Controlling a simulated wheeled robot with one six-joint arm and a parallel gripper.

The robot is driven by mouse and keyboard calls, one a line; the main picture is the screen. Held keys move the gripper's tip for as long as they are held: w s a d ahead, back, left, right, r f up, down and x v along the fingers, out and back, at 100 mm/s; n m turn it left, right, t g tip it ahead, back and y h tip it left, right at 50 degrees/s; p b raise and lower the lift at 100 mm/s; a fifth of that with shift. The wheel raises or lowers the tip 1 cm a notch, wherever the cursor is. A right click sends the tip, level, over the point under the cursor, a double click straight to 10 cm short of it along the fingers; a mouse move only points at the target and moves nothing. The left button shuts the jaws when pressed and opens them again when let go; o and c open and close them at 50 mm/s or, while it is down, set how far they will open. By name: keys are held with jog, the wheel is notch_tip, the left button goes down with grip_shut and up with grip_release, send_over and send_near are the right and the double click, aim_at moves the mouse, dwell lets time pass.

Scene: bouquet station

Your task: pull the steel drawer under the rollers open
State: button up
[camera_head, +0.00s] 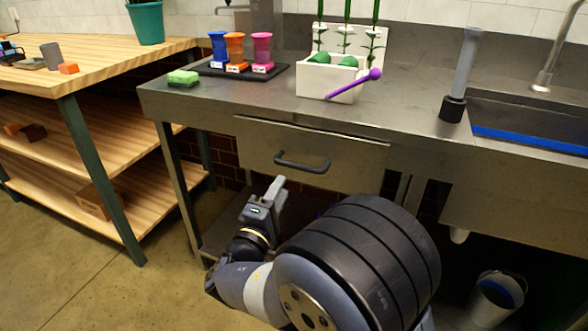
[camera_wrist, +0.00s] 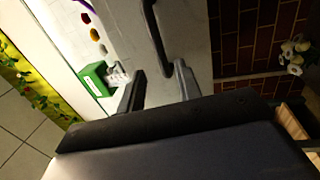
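The steel drawer (camera_head: 350,165) is in the front of the steel counter and looks shut. Its dark bar handle (camera_head: 302,164) is near the middle of its front. My gripper (camera_head: 277,184) is just below and left of the handle in the head view, apart from it. In the wrist view, my gripper's two fingers (camera_wrist: 159,74) are spread, with nothing held. The handle (camera_wrist: 154,35) runs down the picture ahead of them, its lower end showing between the fingertips. The drawer front (camera_wrist: 190,30) is behind it. I see no rollers clearly.
A wooden shelf unit (camera_head: 100,70) stands left. A bucket (camera_head: 497,296) stands lower right.

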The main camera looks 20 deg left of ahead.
aim_at(294, 167)
jog(key=b+x, duration=0.1)
jog(key=x, duration=0.8)
jog(key=shift+d, duration=0.1)
jog(key=shift+c, duration=0.2)
grip_shut()
